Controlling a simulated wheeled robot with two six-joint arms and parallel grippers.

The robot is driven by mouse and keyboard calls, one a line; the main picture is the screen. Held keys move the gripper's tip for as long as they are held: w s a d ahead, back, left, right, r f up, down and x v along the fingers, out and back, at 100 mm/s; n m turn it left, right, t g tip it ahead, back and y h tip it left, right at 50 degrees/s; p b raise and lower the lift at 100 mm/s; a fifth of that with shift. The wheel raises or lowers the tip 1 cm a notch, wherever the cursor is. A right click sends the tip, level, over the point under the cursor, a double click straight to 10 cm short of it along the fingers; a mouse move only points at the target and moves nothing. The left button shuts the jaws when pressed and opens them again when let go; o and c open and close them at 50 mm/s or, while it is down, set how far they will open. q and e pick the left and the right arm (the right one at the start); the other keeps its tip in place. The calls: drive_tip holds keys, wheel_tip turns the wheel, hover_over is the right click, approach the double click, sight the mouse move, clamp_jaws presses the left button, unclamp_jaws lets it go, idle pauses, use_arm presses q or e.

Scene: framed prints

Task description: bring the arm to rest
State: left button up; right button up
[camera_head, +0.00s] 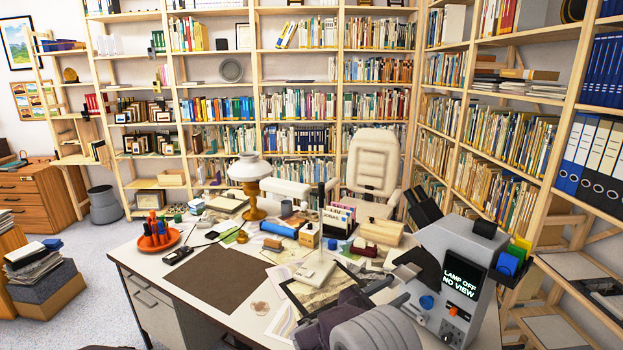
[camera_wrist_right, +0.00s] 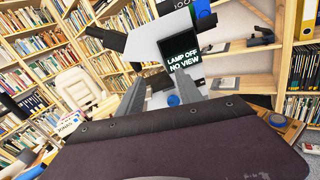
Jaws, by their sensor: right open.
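My right gripper (camera_head: 407,284) reaches in from the bottom of the head view, over the front right part of the desk. Its dark purple-grey wrist housing covers the desk under it. In the right wrist view my right gripper (camera_wrist_right: 158,95) shows two grey fingers spread apart with nothing held between them. They point toward a grey machine (camera_head: 455,255), whose black screen reads "LAMP OFF NO VIEW". A blue round knob (camera_head: 427,302) on the machine is close to the fingertips in the picture; I cannot tell the gap. My left gripper is not in view.
The white desk (camera_head: 145,262) holds a brown mat (camera_head: 222,277), an orange tray (camera_head: 158,240), a lamp (camera_head: 250,178) and a framed print (camera_head: 318,290) near my right arm. A cream chair (camera_head: 372,165) stands behind. Bookshelves line the walls. Floor at left is partly clear.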

drive_tip(key=s+d+m+g+y+p, duration=0.1)
drive_tip(key=s+d+m+g+y, duration=0.2)
drive_tip(key=s+d+m+g, duration=0.85)
drive_tip(key=s+a+f+m+y, duration=0.2)
drive_tip(key=s+f+y, duration=0.2)
drive_tip(key=s, duration=0.4)
drive_tip(key=s+a+f+m+y, duration=0.2)
drive_tip(key=s+f+y, duration=0.15)
drive_tip(key=s, duration=0.45)
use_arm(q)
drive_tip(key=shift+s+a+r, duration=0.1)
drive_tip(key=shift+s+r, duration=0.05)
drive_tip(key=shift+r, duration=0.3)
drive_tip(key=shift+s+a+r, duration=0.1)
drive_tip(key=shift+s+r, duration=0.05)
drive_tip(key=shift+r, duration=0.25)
use_arm(e)
drive_tip(key=a+f+m+t+y, duration=0.3)
drive_tip(key=a+f+m+y, duration=0.1)
drive_tip(key=a+m, duration=0.4)
drive_tip(key=shift+a+f+y, duration=0.2)
drive_tip(key=shift+a+y, duration=0.15)
drive_tip(key=shift+a, duration=0.7)
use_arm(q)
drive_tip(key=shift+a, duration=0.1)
